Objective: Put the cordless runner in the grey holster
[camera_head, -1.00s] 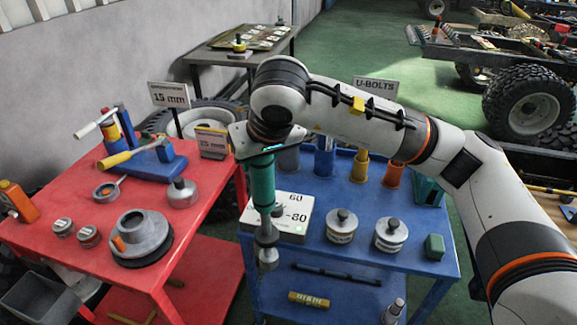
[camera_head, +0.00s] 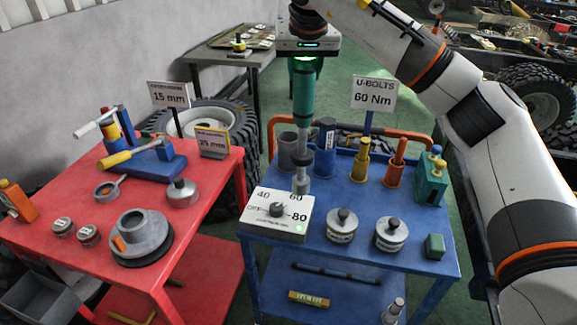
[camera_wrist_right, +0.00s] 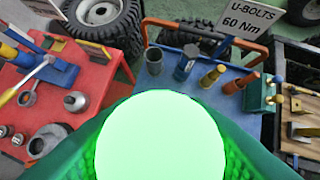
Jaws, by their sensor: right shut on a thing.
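The cordless runner (camera_head: 304,92) is a teal tool with a grey nose and a socket at its lower end. My right gripper (camera_head: 307,52) is shut on its upper part and holds it upright, nose down, above the blue cart. The grey holster (camera_head: 287,151) is an open cup at the cart's back left, partly hidden behind the runner's nose. The nose appears in front of the holster, not inside it. In the right wrist view the runner's bright green end (camera_wrist_right: 160,138) fills the lower middle, and the grey holster (camera_wrist_right: 154,61) shows beyond it. My left gripper is not in view.
Blue (camera_head: 325,152), yellow (camera_head: 360,160) and orange (camera_head: 395,165) holsters stand in a row right of the grey one. A dial box (camera_head: 262,222) and lidded tins (camera_head: 341,225) sit in front. A U-bolts sign (camera_head: 374,94) rises behind. A red cart (camera_head: 215,185) stands left.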

